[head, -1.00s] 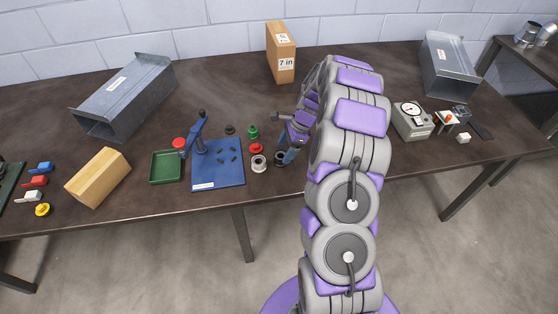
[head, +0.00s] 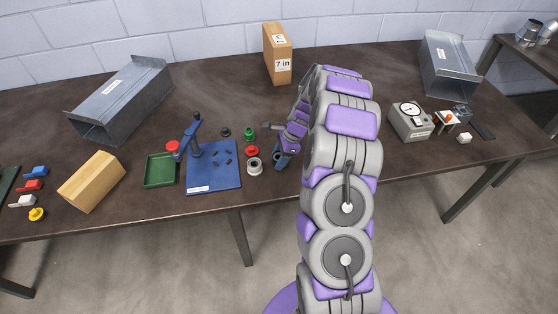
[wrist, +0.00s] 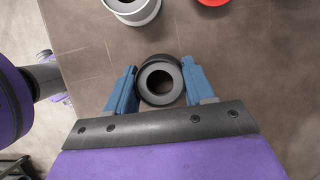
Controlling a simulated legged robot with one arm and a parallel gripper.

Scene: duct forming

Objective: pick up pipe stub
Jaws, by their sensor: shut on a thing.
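The pipe stub is a short dark grey ring with a round hole, seen in the wrist view (wrist: 160,62). My gripper (wrist: 160,83) has a blue finger on each side of the stub and is shut on it. The tabletop shows through the stub's hole. In the head view my gripper (head: 284,159) is low over the table near its front edge, right of the red and light grey round parts. The stub is mostly hidden there by the fingers. I cannot tell whether the stub still touches the table.
A light grey ring (head: 254,166) and a red part (head: 252,151) stand close left of my gripper. A green part (head: 249,134) is behind them. A blue board (head: 214,178) with a clamp lies further left. A gauge box (head: 411,122) stands to the right.

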